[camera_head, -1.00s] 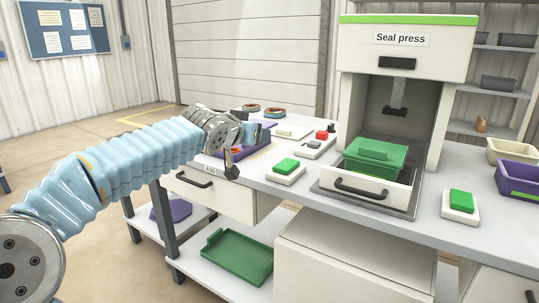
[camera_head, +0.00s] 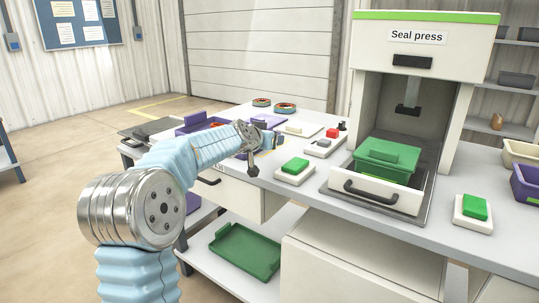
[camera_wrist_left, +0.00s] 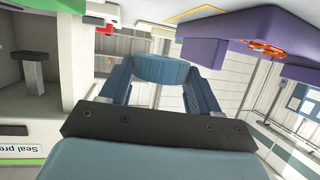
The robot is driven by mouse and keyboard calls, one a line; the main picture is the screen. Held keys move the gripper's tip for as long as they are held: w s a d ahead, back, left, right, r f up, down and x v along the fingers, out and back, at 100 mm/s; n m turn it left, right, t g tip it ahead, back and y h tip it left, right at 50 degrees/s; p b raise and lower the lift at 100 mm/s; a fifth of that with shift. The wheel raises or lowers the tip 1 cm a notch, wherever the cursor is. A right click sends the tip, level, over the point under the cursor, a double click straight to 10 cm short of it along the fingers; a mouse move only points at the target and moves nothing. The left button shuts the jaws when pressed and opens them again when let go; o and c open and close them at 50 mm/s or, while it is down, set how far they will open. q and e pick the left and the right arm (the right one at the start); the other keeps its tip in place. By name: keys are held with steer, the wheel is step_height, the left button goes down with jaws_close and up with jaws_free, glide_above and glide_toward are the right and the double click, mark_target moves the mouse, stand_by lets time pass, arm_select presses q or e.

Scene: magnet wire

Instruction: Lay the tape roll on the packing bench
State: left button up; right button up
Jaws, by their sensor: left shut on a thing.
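My left gripper (camera_wrist_left: 163,82) is shut on a blue-grey round roll, the tape roll (camera_wrist_left: 163,68), which sits between its two fingers in the left wrist view. In the head view the left gripper (camera_head: 264,136) is over the left part of the white packing bench (camera_head: 330,186), and the roll is small and partly hidden there. I cannot tell the exact gap between roll and bench. A yellow outline on the bench top shows near the gripper. My right gripper is not in view.
A purple tray (camera_head: 190,122) lies left of the gripper, with an orange-red item in the left wrist view (camera_wrist_left: 262,50). Two reels (camera_head: 285,107) stand behind. A green button (camera_head: 295,166), a switch box (camera_head: 324,144) and the seal press (camera_head: 412,60) with a green box (camera_head: 387,160) stand to the right.

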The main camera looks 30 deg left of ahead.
mark_target(269, 161)
arm_select(q)
steer(key=w+f, duration=0.1)
steer(key=w+a+f, duration=0.1)
steer(key=f, duration=0.1)
steer(key=shift+b, duration=0.3)
steer(key=f, duration=0.1)
steer(key=f+b, duration=0.1)
steer(key=f, duration=0.1)
steer(key=shift+w+a+f, duration=0.1)
steer(key=shift+w+f, duration=0.05)
steer(key=shift+w, duration=0.05)
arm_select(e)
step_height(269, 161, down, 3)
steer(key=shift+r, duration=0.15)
arm_select(q)
steer(key=shift+f+b, duration=0.2)
steer(key=shift+b, duration=0.2)
steer(key=o, duration=1)
steer(key=shift+r, duration=0.1)
steer(key=shift+o, duration=0.2)
